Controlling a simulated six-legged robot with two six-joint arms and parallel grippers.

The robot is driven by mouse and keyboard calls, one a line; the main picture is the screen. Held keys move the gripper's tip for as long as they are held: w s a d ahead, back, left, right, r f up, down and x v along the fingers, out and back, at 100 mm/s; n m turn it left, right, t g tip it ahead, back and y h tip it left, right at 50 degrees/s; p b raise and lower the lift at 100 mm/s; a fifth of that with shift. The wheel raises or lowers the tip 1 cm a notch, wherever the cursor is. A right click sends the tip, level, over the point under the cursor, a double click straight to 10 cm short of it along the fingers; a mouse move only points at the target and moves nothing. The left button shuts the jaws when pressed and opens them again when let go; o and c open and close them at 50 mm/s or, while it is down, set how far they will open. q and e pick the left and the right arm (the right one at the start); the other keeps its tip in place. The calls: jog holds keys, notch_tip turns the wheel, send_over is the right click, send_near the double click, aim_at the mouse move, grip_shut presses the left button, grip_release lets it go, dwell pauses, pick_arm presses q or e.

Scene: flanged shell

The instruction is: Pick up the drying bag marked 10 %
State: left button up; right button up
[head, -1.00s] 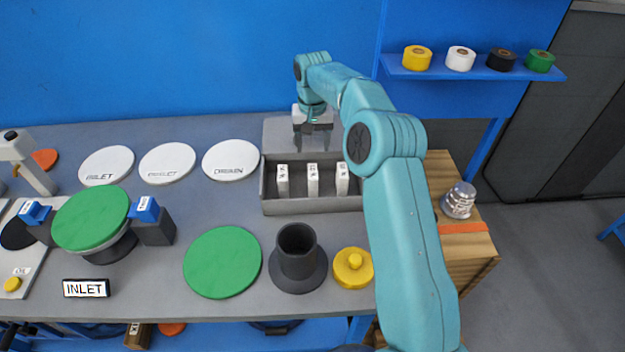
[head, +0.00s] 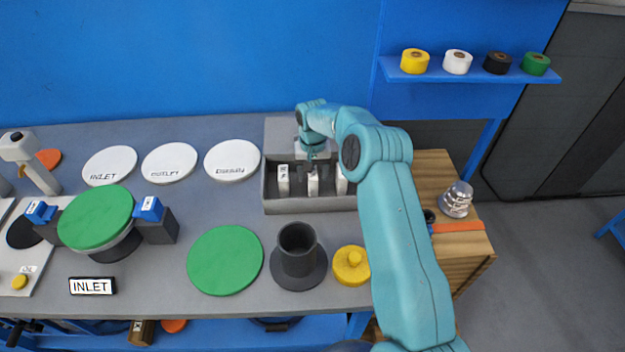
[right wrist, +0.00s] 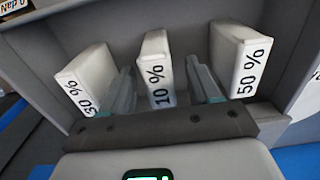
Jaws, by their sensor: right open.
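The drying bag marked 10 % (right wrist: 157,72) stands upright in the middle of the grey bin (head: 310,206), and it also shows in the head view (head: 313,185). The bag marked 30 % (right wrist: 88,80) is on its left in the right wrist view, and the bag marked 50 % (right wrist: 240,62) on its right. My right gripper (right wrist: 165,88) is open, with one finger on each side of the 10 % bag. A gap seems to show between each finger and the bag. My left gripper is not in view.
White lids (head: 232,160) lie left of the bin. The bin's walls and neighbouring bags leave little room around the fingers.

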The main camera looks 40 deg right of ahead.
jog(key=shift+d, duration=0.1)
jog(key=c, duration=1.1)
jog(key=shift+r, duration=0.1)
